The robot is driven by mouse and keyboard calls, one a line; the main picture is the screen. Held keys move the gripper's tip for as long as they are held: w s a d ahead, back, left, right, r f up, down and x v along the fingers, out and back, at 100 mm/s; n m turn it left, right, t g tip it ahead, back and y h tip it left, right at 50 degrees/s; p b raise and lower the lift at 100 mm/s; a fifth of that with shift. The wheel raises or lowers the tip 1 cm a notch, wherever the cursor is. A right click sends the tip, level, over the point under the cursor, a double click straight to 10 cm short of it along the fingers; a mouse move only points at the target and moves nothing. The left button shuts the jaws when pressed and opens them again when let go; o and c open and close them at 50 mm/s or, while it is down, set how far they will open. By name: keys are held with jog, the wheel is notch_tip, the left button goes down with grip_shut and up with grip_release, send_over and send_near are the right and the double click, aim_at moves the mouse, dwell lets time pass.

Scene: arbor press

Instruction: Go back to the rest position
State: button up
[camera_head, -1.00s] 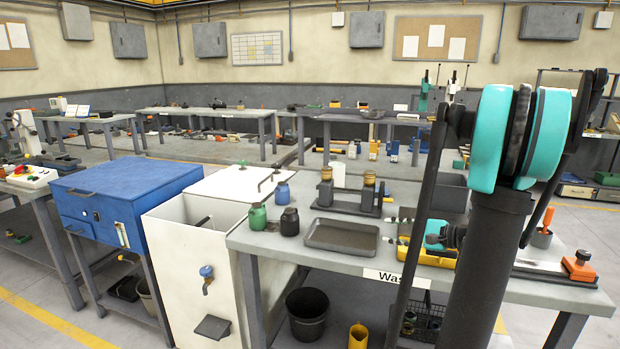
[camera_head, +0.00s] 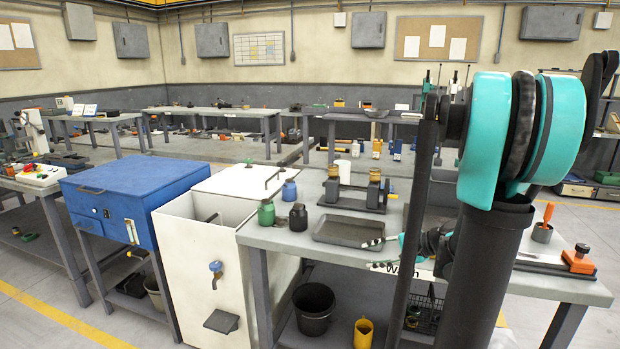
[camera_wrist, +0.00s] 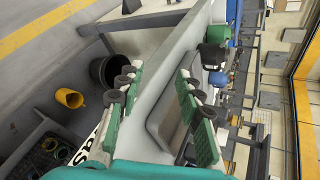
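My gripper (camera_head: 372,246) is in front of the workbench (camera_head: 290,240), close to its front edge and the "Wash" label, at the right of a dark shallow tray (camera_head: 348,229). Past the fingers lie the bench edge and the tray (camera_wrist: 165,120). My dark arm with teal joints covers the right part of the head view and hides some of the bench.
A black bucket (camera_head: 313,308) and yellow cup (camera_head: 363,333) are below. A white wash tank (camera_head: 200,250) and blue cabinet (camera_head: 130,190) stand left.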

jog(key=s+f+n+g+h, duration=0.1)
jog(key=s+f+n+h, duration=0.4)
jog(key=s, duration=0.3)
jog(key=s+f+n+g+h, duration=0.1)
jog(key=s+f+n+h, duration=0.3)
jog(key=s, duration=0.5)
jog(key=shift+s+d+f+n+h, duration=0.15)
jog(key=shift+f+n+h, duration=0.25)
jog(key=shift+f+n, duration=0.45)
jog(key=shift+r, duration=0.15)
